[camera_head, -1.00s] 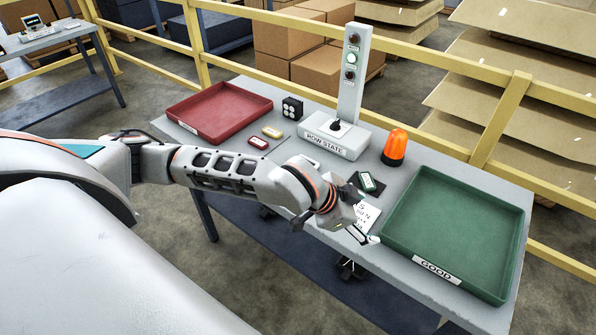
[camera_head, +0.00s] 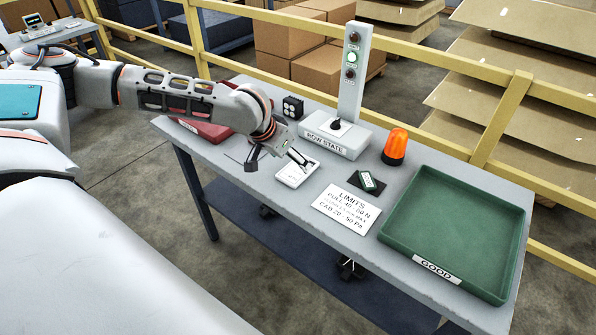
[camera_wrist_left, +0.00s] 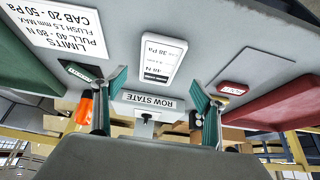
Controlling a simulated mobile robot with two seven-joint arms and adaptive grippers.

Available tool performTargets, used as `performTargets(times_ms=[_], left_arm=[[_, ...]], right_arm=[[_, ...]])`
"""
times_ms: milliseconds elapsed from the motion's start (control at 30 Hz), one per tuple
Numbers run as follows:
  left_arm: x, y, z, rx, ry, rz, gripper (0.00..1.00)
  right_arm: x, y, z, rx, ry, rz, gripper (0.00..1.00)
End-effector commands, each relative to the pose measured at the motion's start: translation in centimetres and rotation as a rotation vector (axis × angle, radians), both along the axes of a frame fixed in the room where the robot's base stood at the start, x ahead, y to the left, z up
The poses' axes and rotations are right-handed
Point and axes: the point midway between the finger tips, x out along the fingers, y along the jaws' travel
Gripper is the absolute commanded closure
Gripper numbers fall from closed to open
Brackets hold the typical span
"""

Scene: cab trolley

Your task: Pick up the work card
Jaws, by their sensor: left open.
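A white card (camera_head: 297,173) with a rounded frame, likely the work card, lies flat on the grey table in front of the row state box. In the left wrist view this card (camera_wrist_left: 163,58) shows printed readings, 48 N and 38 Pa. A larger plain white LIMITS card (camera_head: 346,208) lies to its right. My left gripper (camera_head: 276,160) is open and empty, with its fingers spread just above the table by the framed card's far left side. In the left wrist view the card appears beyond and between the fingertips (camera_wrist_left: 160,82), apart from them. My right gripper is out of view.
The row state box (camera_head: 337,135) with its light post stands behind the card. An orange beacon (camera_head: 395,147), a small green-and-white part (camera_head: 367,181) and the green GOOD tray (camera_head: 455,235) are to the right. My arm partly hides the red tray (camera_head: 207,131).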

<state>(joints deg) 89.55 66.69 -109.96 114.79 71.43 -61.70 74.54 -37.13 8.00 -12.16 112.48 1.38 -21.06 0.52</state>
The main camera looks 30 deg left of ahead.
Motion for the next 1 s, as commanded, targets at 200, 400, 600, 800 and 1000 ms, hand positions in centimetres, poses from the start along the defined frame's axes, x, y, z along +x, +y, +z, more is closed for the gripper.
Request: performTargets(times_ms=[200, 400, 600, 800, 1000], left_arm=[[1.3, -0.3, -2.3, 0.003, -0.001, -0.004, 0.29], [2.5, -0.5, -4.5, 0.003, -0.001, -0.004, 0.29], [2.8, -0.5, -4.9, 0.002, -0.002, -0.003, 0.29], [2.8, -0.5, -4.8, 0.002, -0.002, -0.003, 0.53], [2.8, -0.5, -4.8, 0.002, -0.002, -0.003, 0.72]], right_arm=[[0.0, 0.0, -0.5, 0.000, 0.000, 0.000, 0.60], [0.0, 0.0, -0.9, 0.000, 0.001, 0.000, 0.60], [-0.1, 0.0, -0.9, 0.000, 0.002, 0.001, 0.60], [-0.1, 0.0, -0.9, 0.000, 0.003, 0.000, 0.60], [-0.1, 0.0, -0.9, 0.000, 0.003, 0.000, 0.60]])
